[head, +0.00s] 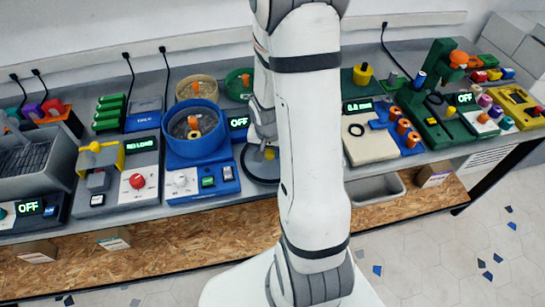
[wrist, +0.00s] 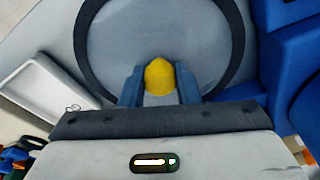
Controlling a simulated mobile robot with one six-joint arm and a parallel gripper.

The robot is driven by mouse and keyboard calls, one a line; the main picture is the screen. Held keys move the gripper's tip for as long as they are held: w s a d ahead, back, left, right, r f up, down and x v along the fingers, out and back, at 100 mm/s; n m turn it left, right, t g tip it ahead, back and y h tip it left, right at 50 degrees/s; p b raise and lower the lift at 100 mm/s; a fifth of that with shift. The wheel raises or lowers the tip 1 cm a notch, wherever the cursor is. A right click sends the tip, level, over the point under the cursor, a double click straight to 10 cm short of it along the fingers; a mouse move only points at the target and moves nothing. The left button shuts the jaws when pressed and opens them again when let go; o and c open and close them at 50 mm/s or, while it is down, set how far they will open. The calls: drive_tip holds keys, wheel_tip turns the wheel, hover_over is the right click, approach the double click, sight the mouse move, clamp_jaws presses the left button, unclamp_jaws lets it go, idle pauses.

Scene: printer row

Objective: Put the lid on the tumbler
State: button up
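The tumbler (head: 207,147) is a blue round drum with an open top on a blue base, left of my arm in the head view. The lid (wrist: 115,45) is a grey disc with a dark rim and a yellow knob (wrist: 159,76). My gripper (wrist: 160,84) has a finger on each side of the knob, and they look closed against it. In the head view the lid's dark rim (head: 250,172) shows just right of the blue base, partly hidden by my arm. Whether the lid touches the bench cannot be told.
A tan bowl (head: 185,88) and a green round piece (head: 233,88) sit behind the tumbler. A control box with a red knob (head: 137,183) stands to its left, and a cream block (head: 372,146) lies right of my arm. A light tray (head: 376,198) is below the bench.

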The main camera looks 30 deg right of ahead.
sight(270, 151)
clamp_jaws()
wheel_tip(270, 151, up, 10)
drive_tip(key=shift+r, duration=0.1)
idle(0.5)
